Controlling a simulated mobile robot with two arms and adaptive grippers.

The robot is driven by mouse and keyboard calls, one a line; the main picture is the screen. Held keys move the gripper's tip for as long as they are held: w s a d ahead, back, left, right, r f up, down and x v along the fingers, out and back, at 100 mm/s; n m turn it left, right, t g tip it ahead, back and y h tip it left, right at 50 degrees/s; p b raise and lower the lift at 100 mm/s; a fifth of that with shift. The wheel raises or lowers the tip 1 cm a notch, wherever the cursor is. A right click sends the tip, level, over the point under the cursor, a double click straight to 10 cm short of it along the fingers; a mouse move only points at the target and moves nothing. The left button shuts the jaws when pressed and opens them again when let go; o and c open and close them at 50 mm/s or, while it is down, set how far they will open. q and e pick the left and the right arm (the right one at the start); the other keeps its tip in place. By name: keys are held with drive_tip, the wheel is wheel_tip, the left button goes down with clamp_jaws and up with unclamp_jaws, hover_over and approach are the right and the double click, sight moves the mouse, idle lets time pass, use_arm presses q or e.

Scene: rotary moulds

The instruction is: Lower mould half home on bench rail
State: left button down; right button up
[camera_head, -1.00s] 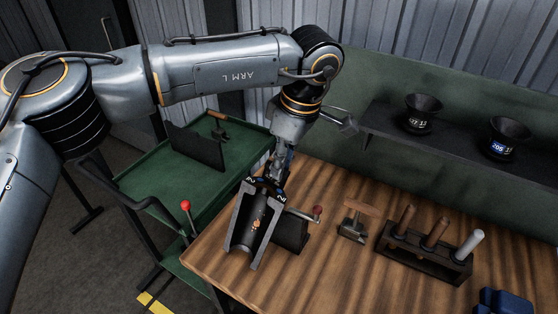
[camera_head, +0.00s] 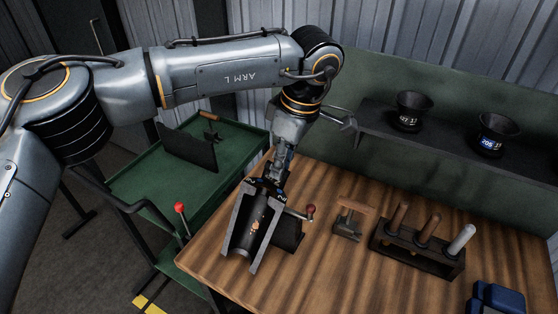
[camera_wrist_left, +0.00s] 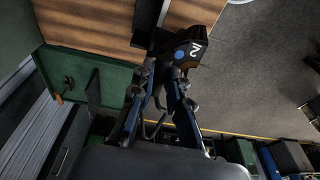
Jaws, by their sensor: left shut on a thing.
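A grey mould half (camera_head: 233,227), an open half-shell with a dark inner face and a small orange mark, is tilted over the front left of the wooden bench. My left gripper (camera_head: 268,181) is shut on its upper end. In the left wrist view my left gripper's fingers (camera_wrist_left: 164,78) reach to the dark end of the mould half (camera_wrist_left: 198,42), marked with a 2 and a blue dot. A dark block (camera_head: 289,237) with a red-knobbed lever (camera_head: 311,209) stands right beside the mould half; I cannot tell if they touch. The underside is hidden. My right gripper is not in view.
A wooden-handled tool (camera_head: 350,218) and a rack (camera_head: 415,252) of several handled tools stand to the right on the bench (camera_head: 340,280). Two black funnel cups (camera_head: 412,111) sit on the back shelf. A green cart (camera_head: 140,190) stands left.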

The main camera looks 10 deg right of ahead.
use_arm(q)
drive_tip(key=shift+d+r, duration=0.2)
drive_tip(key=shift+d, duration=0.3)
drive_tip(key=shift+s+d, duration=0.15)
drive_tip(key=shift+d, duration=0.45)
idle(0.6)
drive_tip(key=shift+w+d+p, duration=0.45)
drive_tip(key=shift+w+p, duration=0.15)
drive_tip(key=shift+w, duration=0.3)
drive_tip(key=shift+w+d+p, duration=0.45)
drive_tip(key=shift+w+p, duration=0.15)
drive_tip(key=shift+w, duration=0.25)
idle(1.6)
drive_tip(key=shift+s+f+b, duration=0.1)
drive_tip(key=shift+f+b, duration=0.35)
drive_tip(key=shift+f, duration=0.2)
idle(0.8)
drive_tip(key=shift+a+f, duration=0.1)
drive_tip(key=shift+a, duration=0.05)
idle(1.4)
